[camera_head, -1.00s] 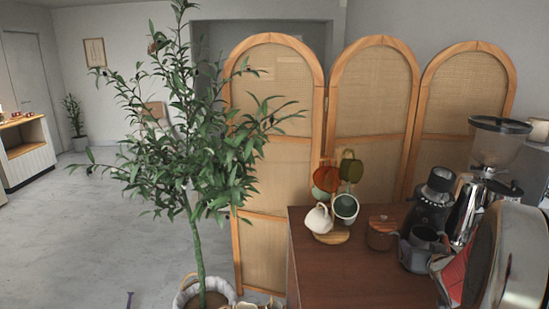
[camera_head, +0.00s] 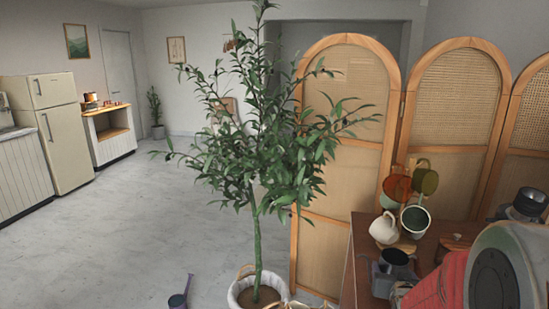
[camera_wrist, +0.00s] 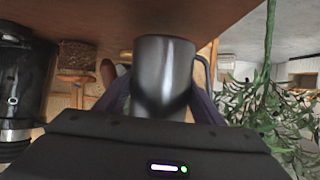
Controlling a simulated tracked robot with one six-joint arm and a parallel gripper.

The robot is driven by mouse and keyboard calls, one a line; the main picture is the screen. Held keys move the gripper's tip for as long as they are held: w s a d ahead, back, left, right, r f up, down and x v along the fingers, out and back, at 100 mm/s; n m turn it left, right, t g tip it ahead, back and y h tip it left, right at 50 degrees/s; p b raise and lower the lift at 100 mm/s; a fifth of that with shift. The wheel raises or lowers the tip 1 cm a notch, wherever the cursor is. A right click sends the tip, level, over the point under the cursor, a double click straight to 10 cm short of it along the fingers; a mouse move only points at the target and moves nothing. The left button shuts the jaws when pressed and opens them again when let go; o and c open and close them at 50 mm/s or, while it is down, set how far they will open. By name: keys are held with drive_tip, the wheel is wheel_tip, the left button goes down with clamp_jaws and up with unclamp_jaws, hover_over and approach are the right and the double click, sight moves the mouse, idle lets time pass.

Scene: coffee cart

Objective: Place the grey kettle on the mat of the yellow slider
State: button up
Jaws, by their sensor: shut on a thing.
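The grey kettle (camera_head: 394,262), a metal jug with a dark open top, is in the head view at the lower right, near the left edge of the brown table. My gripper (camera_head: 388,278) is shut on it, with a finger on each side. In the wrist view the kettle's shiny body (camera_wrist: 164,72) sits between the fingers of my gripper (camera_wrist: 162,95), and its dark handle shows at the right. I cannot tell whether its base touches the table. The yellow slider and its mat are not visible in either view.
A mug stand with several mugs (camera_head: 415,218) stands just behind the kettle. A wooden-lidded jar (camera_head: 457,243) and black coffee equipment (camera_head: 525,205) are to the right. A potted tree (camera_head: 257,235) and panel screen (camera_head: 340,150) stand near the table. Open floor (camera_head: 110,225) lies left.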

drive_tip(key=w+a+f+n+y, duration=0.1)
drive_tip(key=a+n+y, duration=0.2)
drive_tip(key=a, duration=1.4)
drive_tip(key=shift+w+a+t, duration=0.3)
drive_tip(key=shift+w+a, duration=0.05)
drive_tip(key=shift+a, duration=0.05)
